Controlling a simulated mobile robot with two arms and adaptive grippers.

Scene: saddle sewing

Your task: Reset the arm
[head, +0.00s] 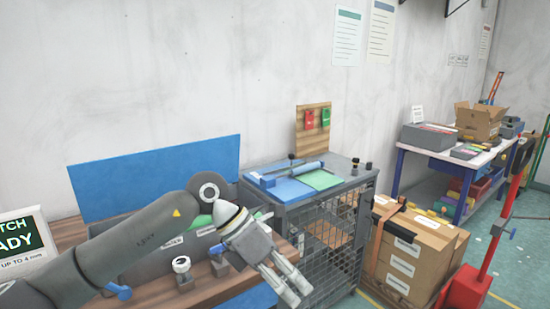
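My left arm (125,245) comes in from the lower left and reaches over the wooden workbench. Its grey gripper (298,296) points down and to the right, in front of the mesh-sided cabinet. The two fingers lie close side by side, and I cannot tell whether they are parted or touching. Nothing shows held between them. My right arm and gripper are not in view.
A wooden workbench (205,291) with a blue back panel (150,178) is at the left. A mesh cabinet (325,250) bears blue and green sheets. Cardboard boxes (405,262) and a red stand (466,287) are at the right. A blue-legged table (410,172) stands behind.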

